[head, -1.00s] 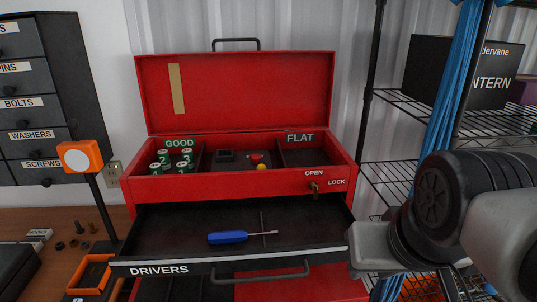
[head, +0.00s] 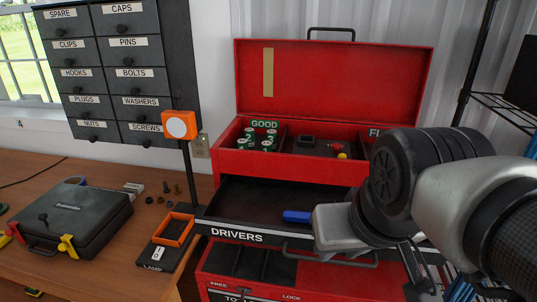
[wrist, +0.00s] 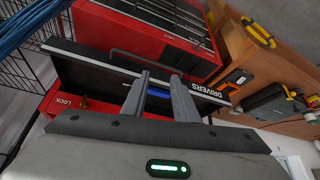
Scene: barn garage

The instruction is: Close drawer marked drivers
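The drawer marked DRIVERS (head: 237,235) is pulled out of the red tool chest (head: 225,160), its black tray showing. It also shows in the wrist view (wrist: 85,72), where its label is upside down. Its bar handle (head: 300,256) runs along the front. A blue-handled screwdriver (head: 297,216) lies in the drawer, partly hidden by my arm. My gripper (wrist: 159,76) is open and empty, its two fingers apart over the drawer front in the wrist view, with the blue handle (wrist: 158,93) seen between them. Contact with the drawer cannot be told. In the head view my arm covers the drawer's right end.
The chest's lid (head: 340,85) stands open, with green-banded cylinders (head: 255,138) in the top tray. An orange-headed post (head: 180,126) stands beside the drawer's left end. A black case (head: 75,215) lies on the bench. A wire shelf (head: 505,110) is at the right.

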